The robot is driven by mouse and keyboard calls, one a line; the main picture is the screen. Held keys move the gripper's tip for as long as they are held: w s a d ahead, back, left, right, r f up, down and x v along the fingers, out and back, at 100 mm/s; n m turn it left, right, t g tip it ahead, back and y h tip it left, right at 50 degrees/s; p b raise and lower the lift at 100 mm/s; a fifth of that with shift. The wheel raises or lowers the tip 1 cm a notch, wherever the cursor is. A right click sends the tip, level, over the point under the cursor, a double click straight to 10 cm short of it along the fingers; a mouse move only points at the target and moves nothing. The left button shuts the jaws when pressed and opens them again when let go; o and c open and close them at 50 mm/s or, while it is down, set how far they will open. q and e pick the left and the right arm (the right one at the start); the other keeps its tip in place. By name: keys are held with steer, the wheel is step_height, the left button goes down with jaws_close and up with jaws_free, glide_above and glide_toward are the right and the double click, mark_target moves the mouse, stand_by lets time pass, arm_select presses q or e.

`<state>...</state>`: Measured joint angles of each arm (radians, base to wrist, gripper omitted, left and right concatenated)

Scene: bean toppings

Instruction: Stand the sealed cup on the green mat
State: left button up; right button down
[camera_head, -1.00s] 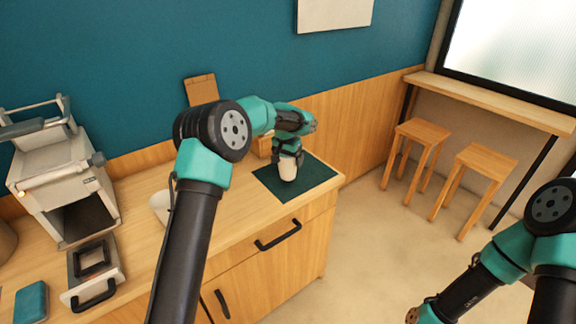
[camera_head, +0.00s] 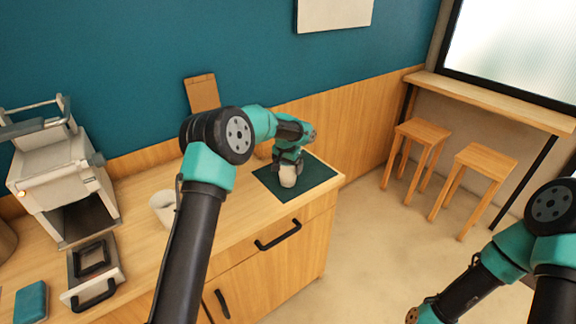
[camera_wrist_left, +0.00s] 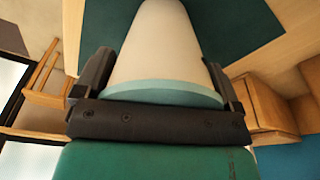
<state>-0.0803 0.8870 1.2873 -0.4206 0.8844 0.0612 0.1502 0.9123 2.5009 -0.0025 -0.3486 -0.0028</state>
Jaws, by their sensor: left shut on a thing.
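The sealed cup (camera_head: 288,176) is pale with a teal rim band, seen close up in the left wrist view (camera_wrist_left: 165,50). It is upright at the green mat (camera_head: 309,183), over its middle; I cannot tell whether its base touches the mat. The mat also shows in the left wrist view (camera_wrist_left: 236,32). My left gripper (camera_head: 288,163) is shut on the cup, one finger on each side near the teal rim. My right gripper is not in view; only part of my right arm shows at the lower right.
A white cup (camera_head: 162,207) stands on the wooden counter left of my left arm. A grey machine (camera_head: 62,180) and a metal box with a black handle (camera_head: 95,270) are at the left. A teal block (camera_head: 31,301) lies near the front. The mat's surroundings are mostly clear.

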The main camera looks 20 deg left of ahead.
arm_select(q)
steer(key=o, duration=1)
steer(key=shift+c, duration=0.2)
steer(key=shift+r, duration=0.1)
step_height(320, 180, up, 12)
steer(key=s, duration=0.1)
steer(key=shift+s+a, duration=0.25)
steer(key=shift+s, duration=0.15)
